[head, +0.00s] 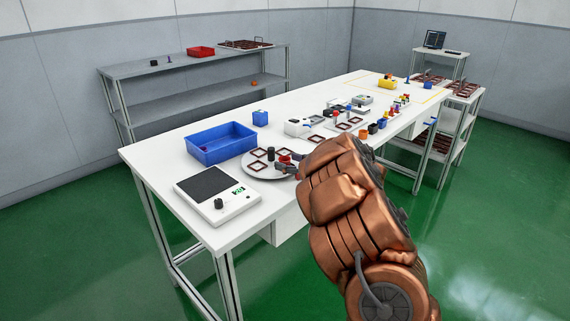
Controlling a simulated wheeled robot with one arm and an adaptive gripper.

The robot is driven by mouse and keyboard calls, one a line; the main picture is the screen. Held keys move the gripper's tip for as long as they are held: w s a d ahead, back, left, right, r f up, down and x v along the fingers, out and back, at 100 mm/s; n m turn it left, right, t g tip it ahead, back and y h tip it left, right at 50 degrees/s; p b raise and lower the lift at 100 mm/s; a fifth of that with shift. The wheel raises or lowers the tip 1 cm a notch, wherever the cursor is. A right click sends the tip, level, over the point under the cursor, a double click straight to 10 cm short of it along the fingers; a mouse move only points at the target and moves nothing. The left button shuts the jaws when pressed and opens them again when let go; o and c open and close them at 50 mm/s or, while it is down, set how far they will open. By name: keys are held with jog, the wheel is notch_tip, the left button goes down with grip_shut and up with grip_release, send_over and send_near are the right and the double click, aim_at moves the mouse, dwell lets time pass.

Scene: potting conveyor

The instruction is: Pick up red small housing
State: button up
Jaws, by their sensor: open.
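A small red piece (285,158), which looks like the red small housing, sits at the right part of a round grey plate (262,175) on the white table. My gripper (285,167) is low over the plate's right edge, right at the red piece. The gripper is open. Its fingers are small and dark in the head view, and I cannot tell whether they touch the piece or stand around it. My copper-coloured arm hides the table just right of the gripper.
Dark red square frames (257,166) and a black cylinder (271,154) share the plate. A blue bin (222,152) stands behind and a scale (217,208) at front left. Several small parts and devices crowd the table's right half. Bare tabletop (160,155) shows at left.

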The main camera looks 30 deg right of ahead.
jog(key=shift+c, duration=0.3)
jog(key=c, duration=0.8)
jog(key=shift+c, duration=0.2)
